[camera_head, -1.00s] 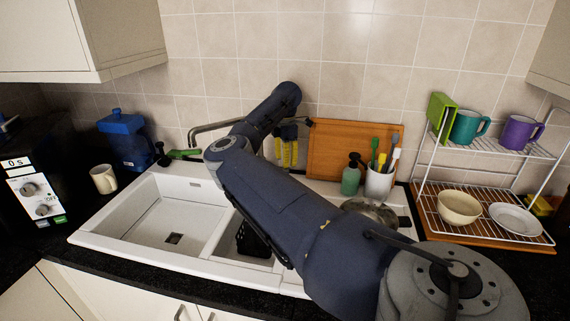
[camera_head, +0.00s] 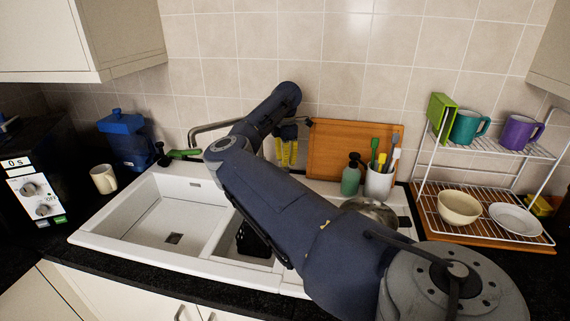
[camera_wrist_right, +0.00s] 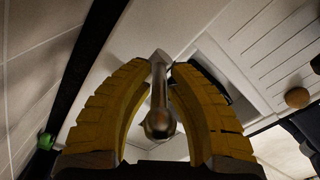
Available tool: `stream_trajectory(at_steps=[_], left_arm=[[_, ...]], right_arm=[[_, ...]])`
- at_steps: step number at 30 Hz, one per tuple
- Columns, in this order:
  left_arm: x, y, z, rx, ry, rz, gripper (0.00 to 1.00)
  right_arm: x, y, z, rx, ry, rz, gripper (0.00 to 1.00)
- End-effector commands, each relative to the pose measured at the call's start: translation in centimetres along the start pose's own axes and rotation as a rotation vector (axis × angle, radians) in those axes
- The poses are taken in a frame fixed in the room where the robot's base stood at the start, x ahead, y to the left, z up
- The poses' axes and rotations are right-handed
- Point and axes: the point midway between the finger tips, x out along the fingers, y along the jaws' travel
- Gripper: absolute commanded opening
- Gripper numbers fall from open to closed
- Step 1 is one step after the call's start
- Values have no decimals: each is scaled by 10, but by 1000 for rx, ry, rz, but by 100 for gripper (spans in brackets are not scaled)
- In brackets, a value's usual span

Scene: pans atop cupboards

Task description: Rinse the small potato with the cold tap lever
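The small brown potato (camera_wrist_right: 297,97) lies on the white ridged drainer at the right edge of the right wrist view. My arm hides it in the head view. My right gripper (camera_wrist_right: 164,69) has two curved yellow fingers standing apart. A metal tap part with a rounded end (camera_wrist_right: 160,122) shows between them; I cannot tell whether it is the cold lever. No firm contact with the fingers is clear. In the head view my right gripper (camera_head: 287,152) points down behind the sink near the tap pipe (camera_head: 208,127). My left gripper is not in view.
The white sink (camera_head: 140,215) has an empty left basin. A soap bottle (camera_head: 351,176), a utensil pot (camera_head: 379,182) and a metal pan (camera_head: 372,211) stand right of my arm. A wooden board (camera_head: 335,150) leans on the wall. A dish rack (camera_head: 480,232) is at far right.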

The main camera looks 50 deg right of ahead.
Motion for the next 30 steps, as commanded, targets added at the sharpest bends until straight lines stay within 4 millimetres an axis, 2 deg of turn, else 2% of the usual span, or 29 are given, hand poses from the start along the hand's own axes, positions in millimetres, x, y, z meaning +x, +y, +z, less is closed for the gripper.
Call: stream_trajectory(at_steps=[1,5,14,30], left_arm=[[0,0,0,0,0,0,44],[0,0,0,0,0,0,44],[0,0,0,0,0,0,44],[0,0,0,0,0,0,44]], right_arm=[[0,0,0,0,0,0,22],[0,0,0,0,0,0,37],[-2,0,0,0,0,1,37],[-46,0,0,0,1,2,37]])
